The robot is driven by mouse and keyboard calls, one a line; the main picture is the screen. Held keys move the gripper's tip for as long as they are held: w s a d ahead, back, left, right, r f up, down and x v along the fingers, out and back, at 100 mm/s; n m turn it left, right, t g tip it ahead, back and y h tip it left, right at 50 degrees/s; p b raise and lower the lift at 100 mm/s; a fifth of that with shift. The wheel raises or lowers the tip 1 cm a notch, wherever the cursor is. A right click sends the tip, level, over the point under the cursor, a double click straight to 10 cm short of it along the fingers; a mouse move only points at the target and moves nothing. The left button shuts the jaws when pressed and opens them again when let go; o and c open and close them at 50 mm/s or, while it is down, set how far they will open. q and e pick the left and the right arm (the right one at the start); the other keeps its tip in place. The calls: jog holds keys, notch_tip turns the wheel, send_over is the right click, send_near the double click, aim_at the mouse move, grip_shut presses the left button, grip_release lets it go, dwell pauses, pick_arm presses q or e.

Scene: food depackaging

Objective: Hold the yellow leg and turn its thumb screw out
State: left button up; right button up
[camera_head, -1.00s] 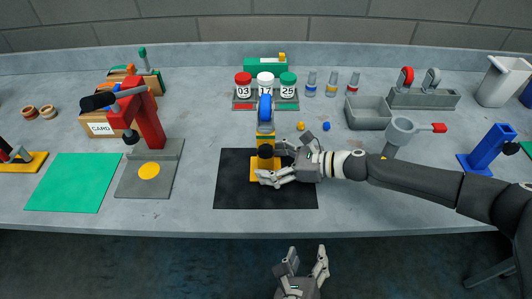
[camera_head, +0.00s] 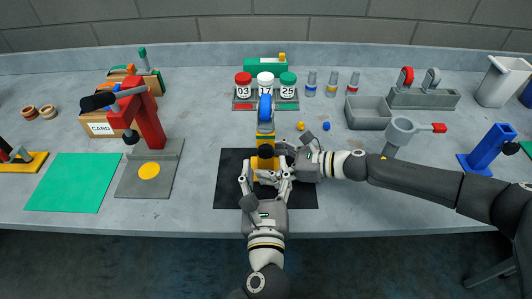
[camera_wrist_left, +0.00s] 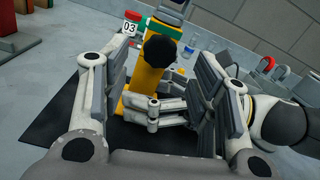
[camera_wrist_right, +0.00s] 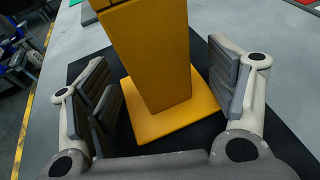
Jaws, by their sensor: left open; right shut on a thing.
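The yellow leg (camera_head: 256,174) stands upright on a black mat (camera_head: 229,190), with a blue wheel (camera_head: 265,108) above it. A dark round thumb screw (camera_head: 265,151) faces me on its front; it also shows in the left wrist view (camera_wrist_left: 159,48). My right gripper (camera_head: 284,162) comes from the right and is shut on the leg, with a finger on either side in the right wrist view (camera_wrist_right: 165,78). My left gripper (camera_head: 265,174) is open and empty in front of the leg. Its fingers point at the screw, which shows between them; I cannot tell if they touch it.
A red press (camera_head: 150,120) stands on a grey base to the left, beside a green mat (camera_head: 72,183). Numbered jars (camera_head: 265,82) stand behind the leg. A grey bin (camera_head: 368,113) and a grey cup on a stand (camera_head: 399,132) are to the right, near my right forearm.

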aim_at(267, 155)
pick_arm(q)
jog(key=shift+w, duration=2.65)
jog(key=c, duration=1.1)
jog(key=shift+o, duration=0.2)
jog(key=shift+n, duration=0.3)
jog(key=n, duration=0.5)
jog(key=shift+d+n, duration=0.15)
jog(key=shift+n, duration=0.15)
jog(key=n, duration=0.6)
jog(key=shift+n, duration=0.3)
